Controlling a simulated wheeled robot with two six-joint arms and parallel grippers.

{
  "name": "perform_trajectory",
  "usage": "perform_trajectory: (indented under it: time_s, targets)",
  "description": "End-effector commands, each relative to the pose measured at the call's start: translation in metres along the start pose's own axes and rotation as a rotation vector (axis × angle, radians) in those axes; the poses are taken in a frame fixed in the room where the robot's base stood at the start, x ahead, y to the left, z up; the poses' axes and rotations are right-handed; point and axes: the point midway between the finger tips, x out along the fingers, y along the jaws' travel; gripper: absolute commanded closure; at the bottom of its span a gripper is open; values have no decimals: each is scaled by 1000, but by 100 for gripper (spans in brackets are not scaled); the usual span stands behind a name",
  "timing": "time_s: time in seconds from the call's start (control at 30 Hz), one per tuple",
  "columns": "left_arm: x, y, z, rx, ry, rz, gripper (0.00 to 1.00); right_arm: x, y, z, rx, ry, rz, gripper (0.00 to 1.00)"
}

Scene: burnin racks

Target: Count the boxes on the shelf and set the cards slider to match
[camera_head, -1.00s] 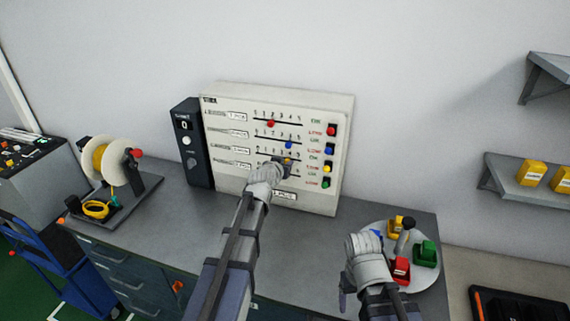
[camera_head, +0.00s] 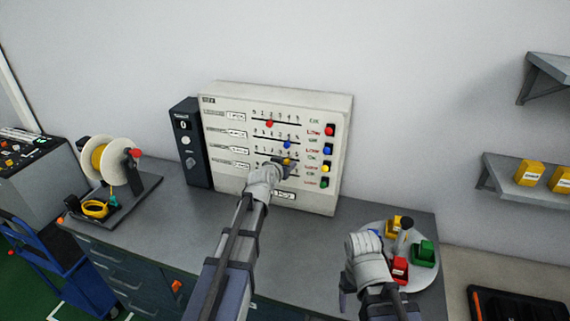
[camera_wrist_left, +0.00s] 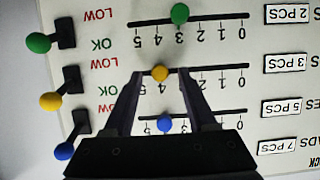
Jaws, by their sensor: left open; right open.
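The white panel (camera_head: 228,178) stands on the bench against the wall, with several slider rows. My left gripper (camera_head: 284,163) is open at the yellow knob. In the left wrist view, which is upside down, its fingers (camera_wrist_left: 160,76) stand on either side of the yellow knob (camera_wrist_left: 160,73), near mark 4. The green knob (camera_wrist_left: 180,13) is near mark 3. The blue knob (camera_wrist_left: 165,124) is partly framed by the fingers. The red knob (camera_head: 269,124) is on the top row. Two yellow boxes (camera_head: 530,173) (camera_head: 562,180) show on the lower shelf (camera_head: 510,187), cut off at right. My right gripper (camera_head: 366,243) is open by the turntable; its fingertips are unclear.
A round turntable (camera_head: 424,281) with coloured bins stands at the bench's right. A dark box with a dial (camera_head: 190,145) adjoins the panel. A cable reel (camera_head: 104,160) stands at left. An upper shelf (camera_head: 550,65) is at right. The bench middle is clear apart from my left arm.

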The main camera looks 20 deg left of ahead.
Motion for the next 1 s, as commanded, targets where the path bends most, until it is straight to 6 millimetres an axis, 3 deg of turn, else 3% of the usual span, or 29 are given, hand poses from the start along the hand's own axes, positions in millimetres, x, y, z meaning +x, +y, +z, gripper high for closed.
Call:
perform_trajectory:
  time_s: [0.5, 1.0]
  targets:
    - [-73, 0, -1, -1, 0, 0, 43, -28, 3, 2, 1, 0, 0, 26]
    - [-75, 2, 2, 1, -6, 5, 43, -28, 3, 2, 2, 0, 0, 26]
